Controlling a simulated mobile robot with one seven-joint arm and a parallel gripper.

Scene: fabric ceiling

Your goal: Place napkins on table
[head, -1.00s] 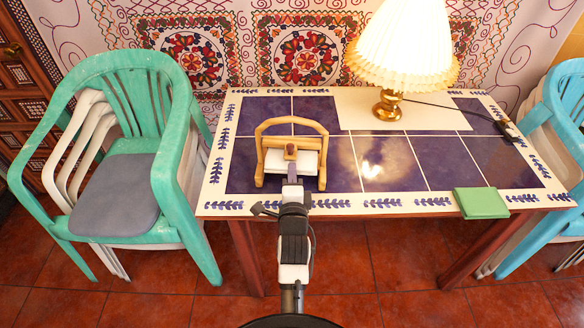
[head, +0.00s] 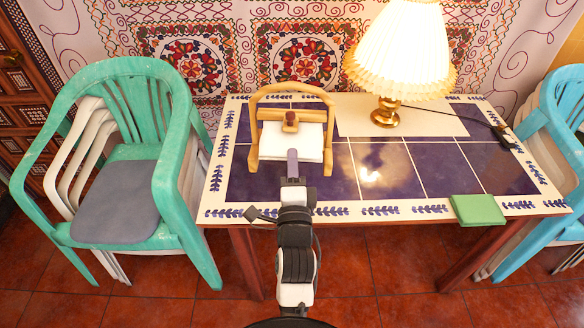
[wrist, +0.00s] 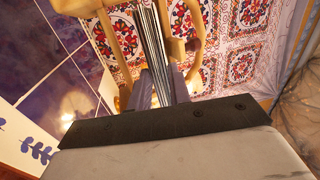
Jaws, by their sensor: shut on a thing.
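A light wooden napkin holder (head: 329,130) with a stack of white napkins (head: 292,141) is in the middle of the head view, over the left part of the table (head: 340,211). My gripper (head: 292,163) is shut on the near side of the napkin stack. In the wrist view, the fingers of my gripper (wrist: 162,88) press on both sides of the edge-on napkins (wrist: 152,45), with the wooden holder (wrist: 120,40) around them. The holder looks raised above the table.
A lamp (head: 386,113) stands on a pale runner (head: 430,122) at the back, its cord running right. Green stacked chairs (head: 135,75) stand left of the table, blue chairs (head: 549,130) right. The tiled tabletop between holder and green pile is free.

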